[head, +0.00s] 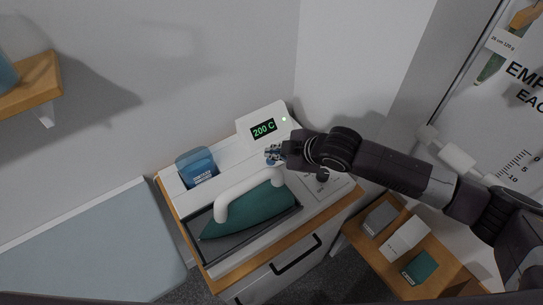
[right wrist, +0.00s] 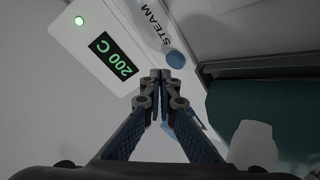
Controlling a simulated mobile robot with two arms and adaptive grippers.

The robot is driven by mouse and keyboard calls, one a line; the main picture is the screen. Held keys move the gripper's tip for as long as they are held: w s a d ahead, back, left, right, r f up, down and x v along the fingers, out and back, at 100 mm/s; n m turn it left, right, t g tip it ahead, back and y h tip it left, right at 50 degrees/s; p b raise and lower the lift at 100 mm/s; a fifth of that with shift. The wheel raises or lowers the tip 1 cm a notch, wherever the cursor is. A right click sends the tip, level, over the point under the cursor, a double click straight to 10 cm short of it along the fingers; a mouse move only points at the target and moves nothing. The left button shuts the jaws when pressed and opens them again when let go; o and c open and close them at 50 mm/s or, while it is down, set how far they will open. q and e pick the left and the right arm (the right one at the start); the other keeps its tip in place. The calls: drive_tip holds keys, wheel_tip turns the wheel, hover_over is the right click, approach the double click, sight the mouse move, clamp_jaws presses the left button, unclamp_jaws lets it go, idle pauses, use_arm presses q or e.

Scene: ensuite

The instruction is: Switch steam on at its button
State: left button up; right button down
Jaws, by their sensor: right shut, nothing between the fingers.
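The steam button is a round blue knob (right wrist: 175,60) beside the printed word STEAM (right wrist: 155,27) in the right wrist view. My right gripper (right wrist: 161,75) is shut and empty, its fingertips just short of the button in that view; I cannot tell if they touch. In the head view the right gripper (head: 272,154) is over the white station below its display panel (head: 246,125), and mostly covers the button. The display (right wrist: 113,57) reads 200 C, with a lit green light (right wrist: 79,20) beside it. My left gripper is not in view.
A teal iron (head: 240,217) with a white handle lies on a dark tray close to the gripper. A blue container (head: 197,168) stands left on the station. Small boxes sit on a wooden surface at right. A wall rises behind the station.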

sight(272, 162)
drive_tip(key=shift+r, duration=0.15)
wheel_tip(272, 162, up, 6)
drive_tip(key=p, duration=0.5)
drive_tip(key=shift+p, duration=0.35)
